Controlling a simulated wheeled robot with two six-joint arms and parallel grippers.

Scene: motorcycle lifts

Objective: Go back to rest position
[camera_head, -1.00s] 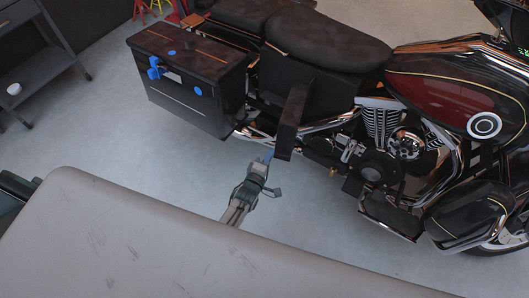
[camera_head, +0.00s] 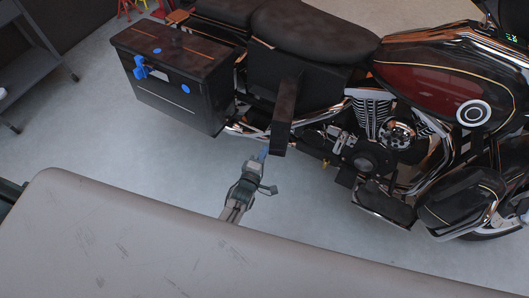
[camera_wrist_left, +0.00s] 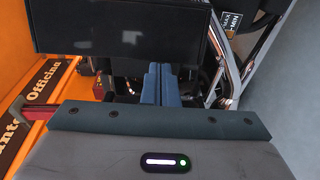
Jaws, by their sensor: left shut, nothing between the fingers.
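My left gripper (camera_head: 262,155) is in the head view, just beyond the edge of the pale grey surface in the foreground. Its blue fingers are together and hold nothing. They are close to the lower end of a dark upright panel (camera_head: 286,115) on the motorcycle (camera_head: 375,140); I cannot tell whether they touch it. In the left wrist view the closed blue fingers (camera_wrist_left: 160,85) point toward dark motorcycle parts. My right gripper is not in view.
A black side case (camera_head: 170,80) with blue fittings is on the motorcycle's left end. A grey cart (camera_head: 30,60) stands at the left. Grey floor (camera_head: 120,140) lies open between the foreground surface and the motorcycle.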

